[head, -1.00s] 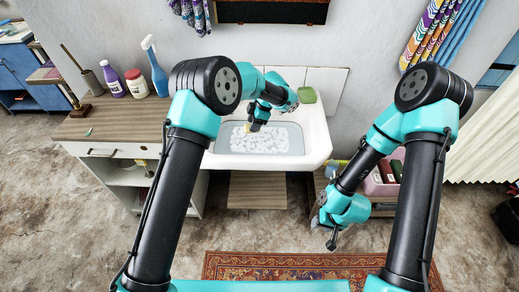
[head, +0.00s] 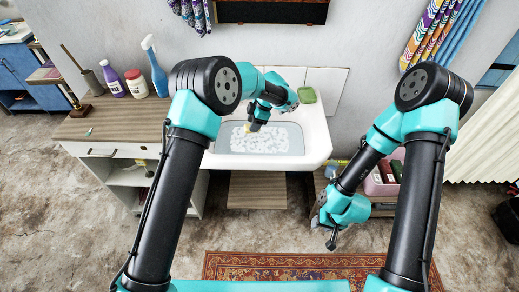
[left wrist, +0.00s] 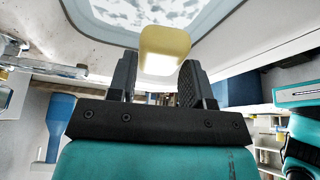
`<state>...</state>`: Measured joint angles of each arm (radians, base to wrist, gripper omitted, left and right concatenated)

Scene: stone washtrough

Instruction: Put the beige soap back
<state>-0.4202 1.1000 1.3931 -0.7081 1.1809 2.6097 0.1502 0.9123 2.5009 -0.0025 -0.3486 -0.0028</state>
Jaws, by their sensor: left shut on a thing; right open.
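The beige soap (left wrist: 165,42) is a pale yellow block between the fingers of my left gripper (left wrist: 158,72) in the left wrist view. The gripper is shut on it. In the head view my left gripper (head: 255,126) holds it over the foamy water in the white sink (head: 318,140); only a small yellowish bit shows, and whether it touches the water I cannot tell. A green dish-like thing (head: 306,95) sits on the sink's back right corner. My right gripper (head: 332,240) is open and empty, low in front of the sink's right side.
A wooden counter (head: 115,122) left of the sink carries a purple bottle (head: 114,81), a red-and-white jar (head: 136,84) and a blue spray bottle (head: 157,72). A pink crate (head: 378,187) with bottles stands at the right. The sink's right rim is clear.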

